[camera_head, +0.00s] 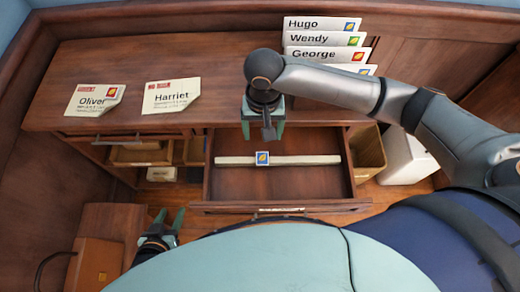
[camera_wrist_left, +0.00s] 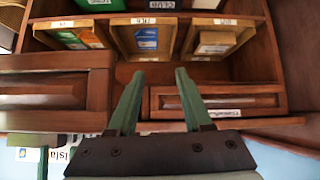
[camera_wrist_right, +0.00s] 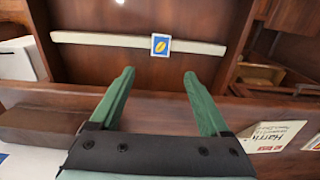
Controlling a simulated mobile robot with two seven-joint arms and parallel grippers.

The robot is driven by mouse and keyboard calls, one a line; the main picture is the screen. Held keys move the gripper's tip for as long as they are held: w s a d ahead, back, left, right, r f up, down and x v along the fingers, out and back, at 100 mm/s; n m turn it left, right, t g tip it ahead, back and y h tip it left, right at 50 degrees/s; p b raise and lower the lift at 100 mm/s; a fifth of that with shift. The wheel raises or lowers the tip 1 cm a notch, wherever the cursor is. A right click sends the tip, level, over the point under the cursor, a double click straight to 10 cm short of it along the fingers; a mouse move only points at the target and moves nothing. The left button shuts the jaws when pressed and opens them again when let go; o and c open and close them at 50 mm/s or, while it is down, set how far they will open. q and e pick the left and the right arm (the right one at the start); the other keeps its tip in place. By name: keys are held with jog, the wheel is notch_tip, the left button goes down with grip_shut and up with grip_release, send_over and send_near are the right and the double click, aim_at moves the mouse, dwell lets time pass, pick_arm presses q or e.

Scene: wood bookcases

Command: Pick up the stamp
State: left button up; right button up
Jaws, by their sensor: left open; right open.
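The stamp (camera_head: 262,158), a small blue-bordered square with a yellow leaf, rests at a pale strip (camera_head: 310,160) in the open drawer (camera_head: 280,185). In the right wrist view the stamp (camera_wrist_right: 161,45) shows beyond my fingertips, on the same strip. My right gripper (camera_head: 264,130) is open and empty, at the desk's front edge just behind the stamp in the head view. Its open fingers also show in the right wrist view (camera_wrist_right: 159,73). My left gripper (camera_head: 169,212) is open and empty, low at the left, away from the stamp; its fingers show in the left wrist view (camera_wrist_left: 159,72).
Envelopes for Oliver (camera_head: 95,100) and Harriet (camera_head: 171,96) lie on the desktop. Stacked envelopes, including Wendy (camera_head: 310,39), stand at the back right. A bin (camera_head: 368,150) is right of the drawer. The left wrist view shows shelf boxes (camera_wrist_left: 146,40).

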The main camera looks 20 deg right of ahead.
aim_at(262, 157)
jog(key=f, duration=0.7)
jog(key=f+b, duration=0.1)
jog(key=f, duration=0.2)
jog(key=shift+s+a+f, duration=0.1)
jog(key=shift+s+f, duration=0.15)
jog(key=shift+f, duration=0.1)
grip_shut()
dwell(0.6)
